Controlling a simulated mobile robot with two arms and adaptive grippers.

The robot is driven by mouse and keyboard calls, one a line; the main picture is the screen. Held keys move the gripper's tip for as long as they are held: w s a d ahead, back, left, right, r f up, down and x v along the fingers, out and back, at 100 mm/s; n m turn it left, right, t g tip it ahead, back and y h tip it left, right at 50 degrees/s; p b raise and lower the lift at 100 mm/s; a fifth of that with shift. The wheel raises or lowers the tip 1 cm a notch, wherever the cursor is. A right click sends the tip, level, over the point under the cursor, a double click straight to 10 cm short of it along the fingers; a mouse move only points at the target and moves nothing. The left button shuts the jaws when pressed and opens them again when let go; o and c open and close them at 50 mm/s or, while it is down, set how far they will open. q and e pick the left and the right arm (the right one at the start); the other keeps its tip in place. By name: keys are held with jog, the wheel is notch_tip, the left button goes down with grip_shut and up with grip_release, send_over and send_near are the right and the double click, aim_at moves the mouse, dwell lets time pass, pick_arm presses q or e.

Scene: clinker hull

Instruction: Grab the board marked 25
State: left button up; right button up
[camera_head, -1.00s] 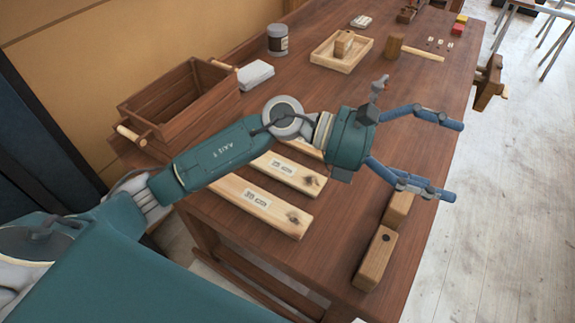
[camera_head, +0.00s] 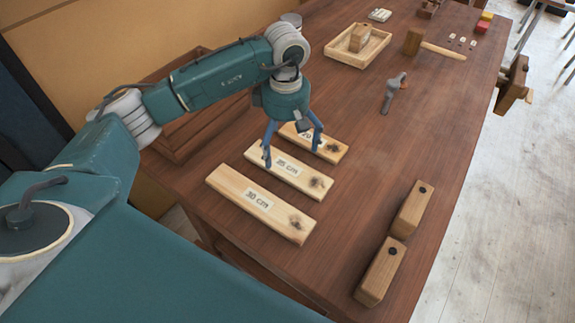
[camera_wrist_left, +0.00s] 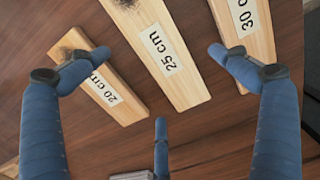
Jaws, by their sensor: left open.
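The board marked 25 cm (camera_head: 289,173) lies flat on the bench, between the board marked 20 cm (camera_head: 330,150) and the board marked 30 cm (camera_head: 260,204). My left gripper (camera_head: 292,155) is open and points down above the 20 and 25 boards. In the left wrist view the 25 cm board (camera_wrist_left: 157,50) runs between the spread fingers (camera_wrist_left: 160,85), with the 20 cm board (camera_wrist_left: 98,85) at left and the 30 cm board (camera_wrist_left: 245,28) at right. The gap between fingertips and boards is hard to judge. My right gripper is not in view.
A wooden crate (camera_head: 205,130) stands behind my left arm. Two wooden blocks (camera_head: 412,208) stand near the right front edge. A small grey-headed tool (camera_head: 393,93), a mallet (camera_head: 415,42) and a shallow tray (camera_head: 342,52) lie farther back.

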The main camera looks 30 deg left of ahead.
aim_at(287, 161)
pick_arm(q)
notch_tip(287, 161, down, 5)
jog(key=p, duration=0.3)
jog(key=shift+d, duration=0.15)
jog(key=shift+w+f, duration=0.1)
jog(key=shift+f, duration=0.15)
jog(key=c, duration=1.4)
